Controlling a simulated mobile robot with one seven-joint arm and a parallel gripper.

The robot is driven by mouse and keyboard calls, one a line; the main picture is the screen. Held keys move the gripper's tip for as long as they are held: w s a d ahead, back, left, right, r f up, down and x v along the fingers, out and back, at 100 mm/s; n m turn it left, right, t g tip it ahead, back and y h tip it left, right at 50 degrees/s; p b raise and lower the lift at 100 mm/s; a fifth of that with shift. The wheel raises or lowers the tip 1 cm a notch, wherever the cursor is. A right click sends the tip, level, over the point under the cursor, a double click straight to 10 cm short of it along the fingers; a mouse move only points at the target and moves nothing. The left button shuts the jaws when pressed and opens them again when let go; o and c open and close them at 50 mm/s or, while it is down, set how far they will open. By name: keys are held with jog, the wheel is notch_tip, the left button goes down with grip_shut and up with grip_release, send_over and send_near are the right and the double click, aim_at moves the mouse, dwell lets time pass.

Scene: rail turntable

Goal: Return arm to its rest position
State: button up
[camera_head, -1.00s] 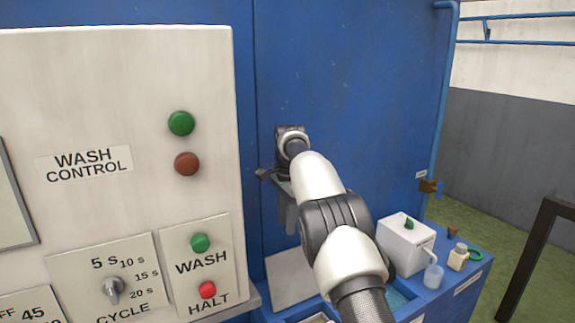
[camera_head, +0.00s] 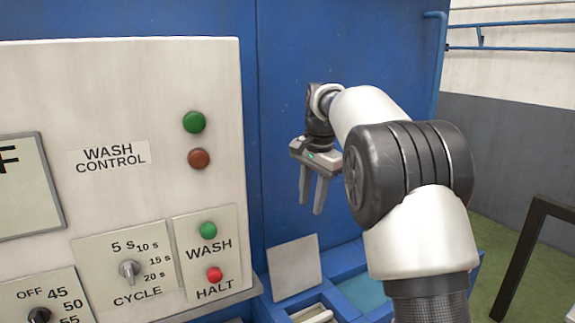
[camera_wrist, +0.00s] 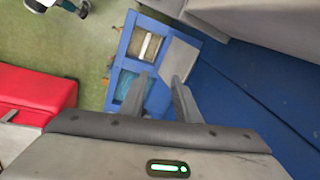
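My gripper (camera_head: 314,189) hangs fingers-down in front of the blue wall, right of the wash control panel (camera_head: 118,110). Its two fingers are apart with nothing between them. In the wrist view the gripper (camera_wrist: 162,88) also shows its fingers spread and empty, above the blue bench (camera_wrist: 119,50). My arm hides the right part of the bench in the head view.
A grey flap (camera_head: 294,266) and an open tray with water (camera_head: 365,292) lie below my gripper. A dark frame (camera_head: 520,255) stands at the right. In the wrist view a red case (camera_wrist: 36,92) is at the left, with green floor between it and the bench.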

jog(key=s+d+r+n+t, duration=0.1)
jog(key=s+d+r+n, duration=0.2)
jog(key=s, duration=0.7)
jog(key=s+d+r+n+t, duration=0.1)
jog(key=s+d+r+n, duration=0.2)
jog(key=s, duration=0.7)
jog(key=s+d+f+n+t, duration=0.1)
jog(key=s+f, duration=0.2)
jog(key=s, duration=0.5)
jog(key=s+d+f+n, duration=0.1)
jog(key=s+f, duration=0.3)
jog(key=s, duration=0.4)
jog(key=shift+s+n+t+h, duration=0.35)
jog(key=shift+n+t+h, duration=0.05)
jog(key=shift+n, duration=0.3)
